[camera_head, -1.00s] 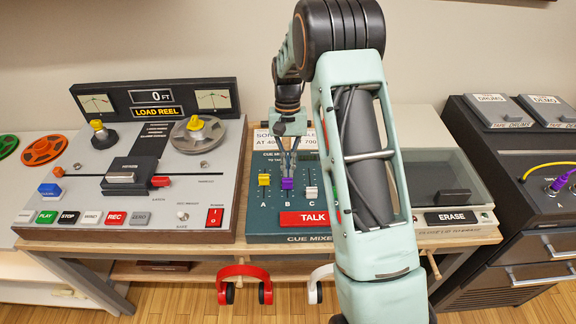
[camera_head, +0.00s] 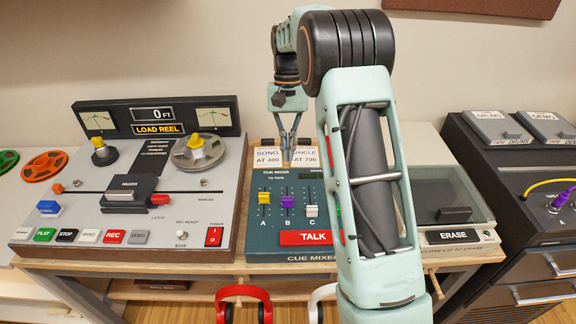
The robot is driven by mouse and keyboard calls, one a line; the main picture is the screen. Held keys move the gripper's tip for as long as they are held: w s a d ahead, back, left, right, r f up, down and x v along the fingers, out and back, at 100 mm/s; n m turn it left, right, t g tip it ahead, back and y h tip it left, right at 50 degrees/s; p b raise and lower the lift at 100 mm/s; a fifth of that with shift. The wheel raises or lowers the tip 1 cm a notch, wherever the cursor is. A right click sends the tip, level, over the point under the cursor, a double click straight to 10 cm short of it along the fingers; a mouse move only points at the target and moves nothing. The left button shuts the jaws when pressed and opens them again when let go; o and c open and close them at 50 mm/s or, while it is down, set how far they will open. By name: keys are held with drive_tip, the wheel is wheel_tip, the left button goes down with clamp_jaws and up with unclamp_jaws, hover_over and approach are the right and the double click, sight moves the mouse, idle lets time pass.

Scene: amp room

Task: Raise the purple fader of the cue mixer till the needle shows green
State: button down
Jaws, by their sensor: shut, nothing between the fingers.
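The cue mixer (camera_head: 262,226) is a dark teal panel in the middle of the bench, with faders marked A, B and C. The purple fader (camera_head: 287,202) is B, between the yellow fader (camera_head: 264,198) and the white fader (camera_head: 311,211). It sits about level with the yellow one and above the white one. My gripper (camera_head: 288,158) is shut and empty, above the back of the mixer in front of the paper signs, apart from the purple fader. A small dark display shows at the mixer's top right; I make out no needle there.
The tape machine (camera_head: 80,208) with reels and two needle meters (camera_head: 97,121) stands to the left. The red TALK button (camera_head: 306,238) lies just below the faders. My arm hides the mixer's right edge. An ERASE unit (camera_head: 455,237) stands to the right.

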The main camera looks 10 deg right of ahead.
drive_tip(key=n+t+h+p, duration=0.3)
drive_tip(key=n+p, duration=0.6)
drive_tip(key=n, duration=1.7)
hover_over(287, 202)
drive_tip(key=s+d, duration=0.3)
drive_tip(key=f+t, duration=0.1)
drive_tip(key=s+a+n+t+y+p, duration=0.15)
drive_tip(key=s+a+n, duration=0.35)
drive_tip(key=n, duration=0.5)
drive_tip(key=b+x, duration=0.2)
drive_tip(key=x, duration=0.1)
drive_tip(key=b+x, duration=0.2)
drive_tip(key=x, duration=0.2)
drive_tip(key=b+x, duration=0.2)
drive_tip(key=x, duration=0.1)
drive_tip(key=shift+s+f, duration=0.2)
drive_tip(key=shift+f, duration=0.05)
drive_tip(key=w, duration=0.1)
drive_tip(key=w+p, duration=0.1)
drive_tip(key=w, duration=0.1)
drive_tip(key=shift+w+d+r, duration=0.1)
drive_tip(key=shift+d+r, duration=0.15)
drive_tip(key=shift+d, duration=0.15)
drive_tip(key=shift+w, duration=0.45)
